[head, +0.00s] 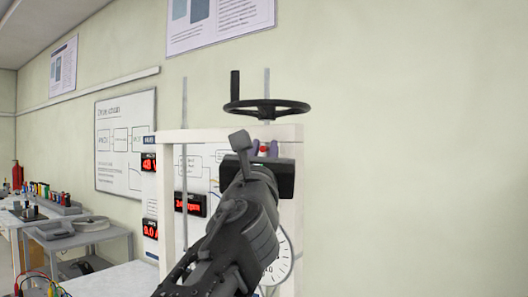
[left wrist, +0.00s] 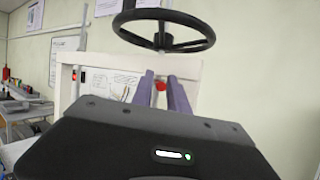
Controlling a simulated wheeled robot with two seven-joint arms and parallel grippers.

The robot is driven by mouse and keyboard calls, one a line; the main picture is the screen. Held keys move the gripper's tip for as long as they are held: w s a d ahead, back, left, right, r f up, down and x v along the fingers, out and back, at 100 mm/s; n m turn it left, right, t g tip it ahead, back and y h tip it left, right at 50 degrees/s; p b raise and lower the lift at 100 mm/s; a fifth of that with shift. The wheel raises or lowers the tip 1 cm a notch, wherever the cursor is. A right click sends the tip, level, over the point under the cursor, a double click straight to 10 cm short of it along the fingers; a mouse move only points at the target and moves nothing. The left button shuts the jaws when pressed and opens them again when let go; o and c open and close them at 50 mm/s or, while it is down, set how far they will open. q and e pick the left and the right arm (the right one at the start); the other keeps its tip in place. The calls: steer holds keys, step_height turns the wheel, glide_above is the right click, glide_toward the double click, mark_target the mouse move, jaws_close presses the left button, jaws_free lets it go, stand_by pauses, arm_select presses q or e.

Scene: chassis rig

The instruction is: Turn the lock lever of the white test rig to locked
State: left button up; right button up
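The white test rig (head: 172,137) stands ahead, a white frame with a black handwheel (head: 267,108) on top. It also shows in the left wrist view (left wrist: 68,75), with the handwheel (left wrist: 163,31) above. My left gripper (head: 265,147) is in front of the rig's upper part, below the handwheel. Its two purple fingers (left wrist: 161,78) are apart and point at the rig. A small red part (left wrist: 160,86) shows in the gap between them; I cannot tell whether it is the lock lever's knob or whether the fingers touch it. No lever is clearly visible. My right gripper is out of view.
Red digital displays (head: 190,205) and a round dial (head: 280,262) are on the rig, the dial partly hidden by my arm. A side table (head: 90,236) and a whiteboard (head: 125,142) are at left. The right side shows bare wall.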

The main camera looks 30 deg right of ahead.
arm_select(q)
steer(key=b+v, duration=0.6)
steer(key=v, duration=0.1)
steer(key=shift+s+a+f, duration=0.15)
steer(key=shift+a, duration=0.05)
